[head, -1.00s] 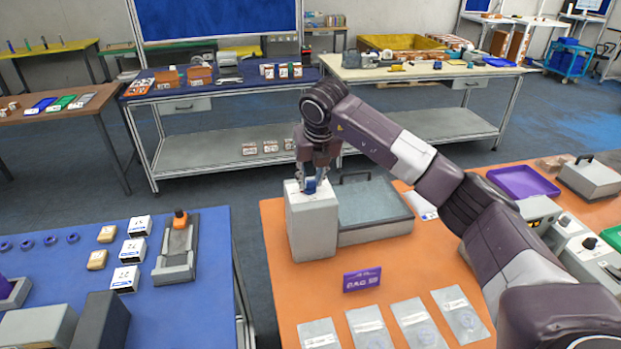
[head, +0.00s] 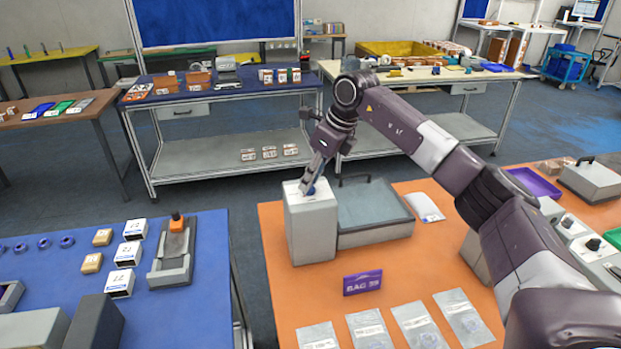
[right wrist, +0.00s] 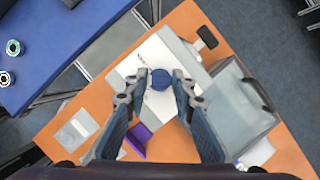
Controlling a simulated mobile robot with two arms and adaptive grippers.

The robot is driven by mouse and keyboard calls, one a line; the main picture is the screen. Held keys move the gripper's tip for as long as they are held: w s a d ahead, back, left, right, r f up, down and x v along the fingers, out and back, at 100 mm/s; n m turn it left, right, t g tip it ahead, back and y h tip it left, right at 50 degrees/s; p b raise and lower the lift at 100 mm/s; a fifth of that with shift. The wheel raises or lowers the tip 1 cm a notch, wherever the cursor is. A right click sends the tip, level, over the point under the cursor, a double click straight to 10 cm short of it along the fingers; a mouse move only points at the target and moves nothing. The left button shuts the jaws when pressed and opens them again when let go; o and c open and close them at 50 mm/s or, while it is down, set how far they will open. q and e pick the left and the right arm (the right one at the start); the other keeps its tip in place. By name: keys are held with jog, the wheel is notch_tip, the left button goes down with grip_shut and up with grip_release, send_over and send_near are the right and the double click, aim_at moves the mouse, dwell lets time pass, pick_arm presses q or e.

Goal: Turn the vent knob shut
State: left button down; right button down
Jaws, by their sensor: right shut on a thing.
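The vent knob is a small blue round knob (head: 310,188) on top of a light grey box (head: 313,230) at the left rear of the orange table. My right gripper (head: 306,184) reaches down to it with its fingers tilted. In the right wrist view the blue knob (right wrist: 160,79) sits between the two fingertips of my right gripper (right wrist: 161,84), which are closed on its sides. The white box top (right wrist: 158,52) with small dark printing shows around it. My left gripper is not in view.
A grey lidded case (head: 372,212) with a dark handle stands right beside the box. A blue table (head: 209,290) stands to the left across a gap.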

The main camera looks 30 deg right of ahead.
jog(key=n, duration=0.1)
jog(key=n+g+y+p, duration=0.1)
jog(key=n, duration=0.2)
jog(key=shift+w+d+r+n, duration=0.1)
jog(key=shift+w+r+n, duration=0.1)
jog(key=shift+r+n, duration=0.1)
jog(key=shift+f+n+g+y+p, duration=0.1)
jog(key=shift+n+g+y+p, duration=0.25)
jog(key=shift+n, duration=0.65)
jog(key=shift+f+n+g+y+p, duration=0.15)
jog(key=shift+n+g+p, duration=0.4)
jog(key=shift+n, duration=0.45)
jog(key=c, duration=1.6)
grip_release()
jog(key=shift+d+r, duration=0.1)
jog(key=shift+r, duration=0.05)
jog(key=v, duration=1.1)
jog(key=shift+d+r, duration=0.15)
jog(key=shift+r, duration=0.2)
